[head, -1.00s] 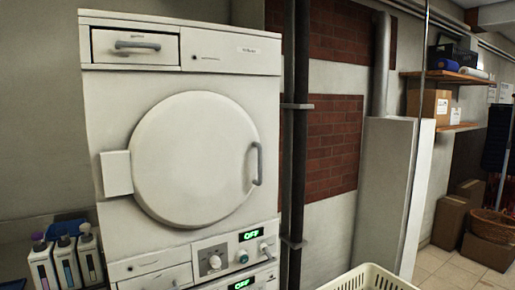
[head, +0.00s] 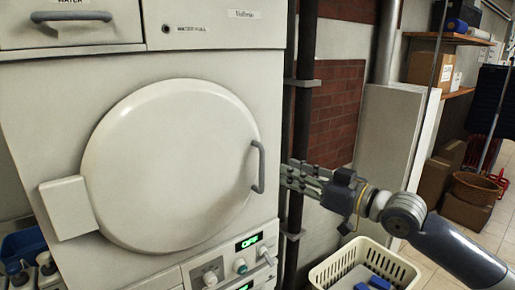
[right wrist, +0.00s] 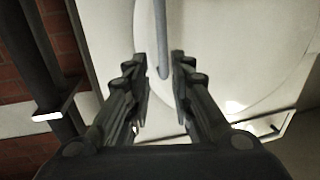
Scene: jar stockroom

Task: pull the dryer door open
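The dryer (head: 30,85) fills the left and middle of the head view. Its round white door (head: 170,165) is closed, flush with the front. The grey upright bar handle (head: 261,167) is at the door's right edge. My right gripper (head: 285,174) is just right of the handle in the head view. In the right wrist view my right gripper (right wrist: 158,60) is open, with one finger to each side of the handle (right wrist: 160,35). Nothing is gripped; whether the fingertips reach past the bar is hard to tell. My left gripper is not in view.
A cream laundry basket (head: 330,262) with blue things in it stands below my right arm. Dark vertical pipes (head: 305,110) run just right of the dryer. The dryer's control panel (head: 225,262) reads OFF. Bottles (head: 48,270) stand at lower left.

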